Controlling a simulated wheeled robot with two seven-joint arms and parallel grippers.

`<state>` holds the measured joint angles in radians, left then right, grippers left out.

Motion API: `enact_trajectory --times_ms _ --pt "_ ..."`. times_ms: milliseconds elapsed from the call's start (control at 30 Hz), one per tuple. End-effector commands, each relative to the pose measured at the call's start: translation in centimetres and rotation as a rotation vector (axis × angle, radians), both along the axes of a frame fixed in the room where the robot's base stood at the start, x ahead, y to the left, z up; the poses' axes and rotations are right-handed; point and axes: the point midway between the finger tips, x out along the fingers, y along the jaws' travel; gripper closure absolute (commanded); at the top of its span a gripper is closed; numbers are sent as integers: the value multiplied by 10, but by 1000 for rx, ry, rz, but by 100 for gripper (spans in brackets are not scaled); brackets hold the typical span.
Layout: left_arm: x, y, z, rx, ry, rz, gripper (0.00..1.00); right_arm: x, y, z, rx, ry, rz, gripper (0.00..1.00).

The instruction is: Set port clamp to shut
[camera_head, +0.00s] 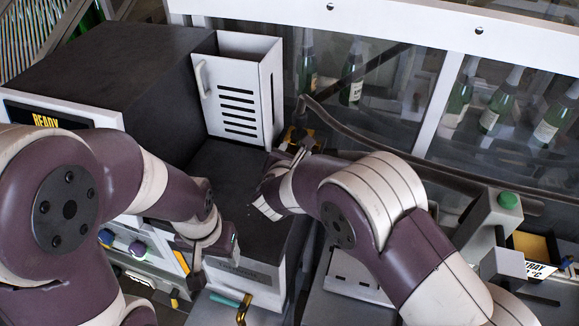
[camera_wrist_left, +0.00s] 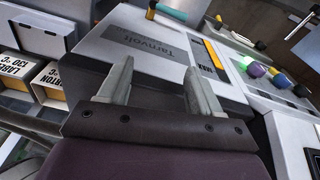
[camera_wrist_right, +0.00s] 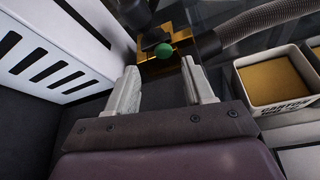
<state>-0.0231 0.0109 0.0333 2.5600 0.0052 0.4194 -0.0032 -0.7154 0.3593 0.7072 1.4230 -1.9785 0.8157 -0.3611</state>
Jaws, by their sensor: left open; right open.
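What looks like the port clamp is a brass-coloured bracket (camera_wrist_right: 158,66) with a green ball knob (camera_wrist_right: 163,50), beside the end of a ribbed hose (camera_wrist_right: 255,27) in the right wrist view. In the head view the brass clamp (camera_head: 296,134) is small and partly hidden by my right gripper (camera_head: 297,156). My right gripper, also in the right wrist view (camera_wrist_right: 160,70), is open and empty, its fingers pointing at the clamp, with the knob beyond the gap between them. Whether the clamp is open or shut I cannot tell. My left gripper (camera_wrist_left: 155,78) is open and empty above a grey labelled panel (camera_wrist_left: 150,45).
A white slotted bin (camera_head: 240,100) stands left of the clamp. A dark machine (camera_head: 110,80) with a READY display is at the left. Bottles (camera_head: 355,75) stand behind a glass guard. A green button (camera_head: 508,200) and a labelled tray (camera_head: 535,245) are at the right.

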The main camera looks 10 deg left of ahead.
Motion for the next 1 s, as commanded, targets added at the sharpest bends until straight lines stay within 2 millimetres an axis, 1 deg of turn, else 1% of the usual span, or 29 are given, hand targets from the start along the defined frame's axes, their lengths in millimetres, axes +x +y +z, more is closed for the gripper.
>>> enact_trajectory --times_ms 33,200,300,400,567,1000 --pt "0 0 -10 0 0 0 36 -12 2 0 3 -2 3 48" --pt "0 0 -21 0 0 0 36 -49 6 16 2 -2 3 48" --pt "0 0 -24 0 0 0 36 -64 7 23 2 -1 2 48" --pt "0 0 -26 0 0 0 36 -74 8 28 0 -2 2 48" --pt "0 0 -26 0 0 0 36 -79 8 31 -1 0 1 48" --pt "0 0 -26 0 0 0 36 -79 8 31 -1 0 0 48"
